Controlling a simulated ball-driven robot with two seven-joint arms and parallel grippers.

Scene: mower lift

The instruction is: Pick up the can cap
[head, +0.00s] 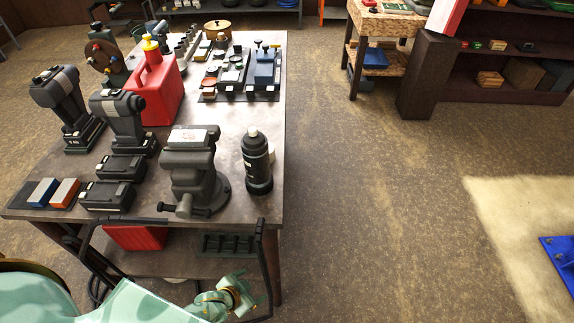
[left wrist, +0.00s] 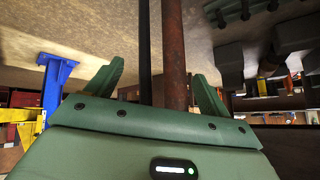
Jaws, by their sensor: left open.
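The red can (head: 157,88) stands on the workbench, toward its far left. A yellow cap (head: 150,43) with a narrow tip sits at the top of the can. My left gripper (head: 238,298) is low in the head view, below and in front of the bench's near edge, far from the can. In the left wrist view the two green fingers of my left gripper (left wrist: 158,72) are apart. A rusty upright bar passes behind the space between them; I cannot tell whether they touch it. The cap is not visible in the left wrist view. My right gripper is not in view.
The workbench (head: 225,212) carries a black vise (head: 190,168), a dark bottle (head: 256,165), power tools and batteries near its front. A black bar frame (head: 265,265) stands by its near edge. A red box (head: 135,237) sits below.

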